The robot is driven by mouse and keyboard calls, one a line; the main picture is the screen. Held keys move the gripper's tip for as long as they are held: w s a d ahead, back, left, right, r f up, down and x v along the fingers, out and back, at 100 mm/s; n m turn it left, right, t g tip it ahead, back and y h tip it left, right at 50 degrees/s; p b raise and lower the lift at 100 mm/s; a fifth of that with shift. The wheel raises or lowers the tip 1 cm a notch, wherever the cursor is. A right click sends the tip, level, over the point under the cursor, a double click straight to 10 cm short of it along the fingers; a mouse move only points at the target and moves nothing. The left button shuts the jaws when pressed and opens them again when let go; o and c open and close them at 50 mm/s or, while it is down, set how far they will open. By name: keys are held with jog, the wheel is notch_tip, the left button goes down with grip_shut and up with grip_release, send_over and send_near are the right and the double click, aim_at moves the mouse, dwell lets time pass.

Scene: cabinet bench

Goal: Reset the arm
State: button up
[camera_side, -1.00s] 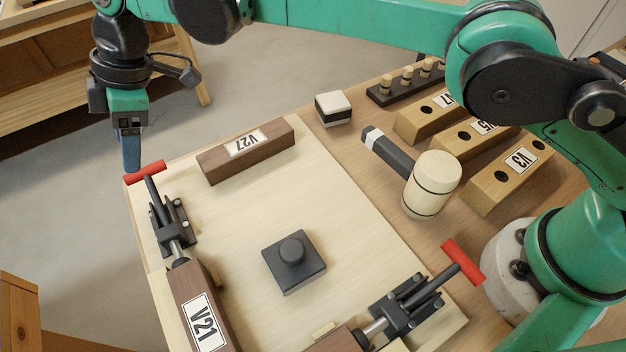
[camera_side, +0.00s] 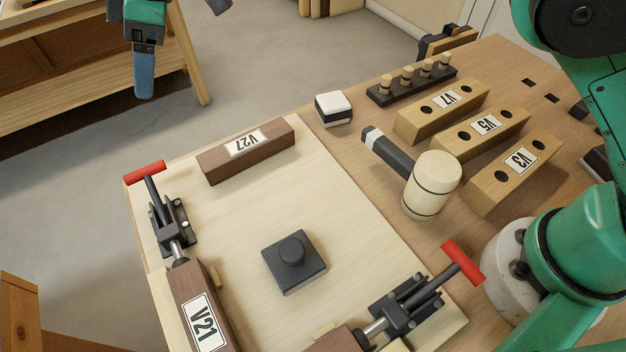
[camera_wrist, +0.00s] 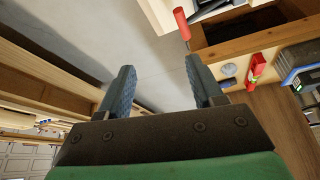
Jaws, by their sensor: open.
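My gripper (camera_side: 145,75) is at the upper left in the side view, raised above the floor beyond the bench's far left corner. It points down and touches nothing there. In the wrist view its two blue fingers (camera_wrist: 165,88) stand apart with nothing between them. The near toggle clamp (camera_side: 408,305) and the left toggle clamp (camera_side: 168,218), both with red handles, are on the pale board (camera_side: 345,210), clear of my gripper.
On the board are block V27 (camera_side: 246,150), block V21 (camera_side: 203,318) and a dark knobbed block (camera_side: 294,262). A mallet (camera_side: 432,185), blocks V7 (camera_side: 442,110), V5 (camera_side: 482,133) and V3 (camera_side: 513,172), a peg rack (camera_side: 412,85) and a black-and-white block (camera_side: 333,108) lie to the right.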

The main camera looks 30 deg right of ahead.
jog(key=s+d+r+m+t+h, duration=0.15)
jog(key=d+m, duration=0.25)
jog(key=d, duration=0.5)
jog(key=s+d+r+m+t, duration=0.2)
jog(key=d+r+m, duration=0.15)
jog(key=d, duration=0.55)
jog(key=s+d+f+m+t+h, duration=0.2)
jog(key=s+d+f+m, duration=0.5)
jog(key=s+d, duration=0.4)
jog(key=shift+d+f+m+h, duration=0.4)
jog(key=shift+d+f, duration=0.3)
jog(key=shift+d, duration=0.35)
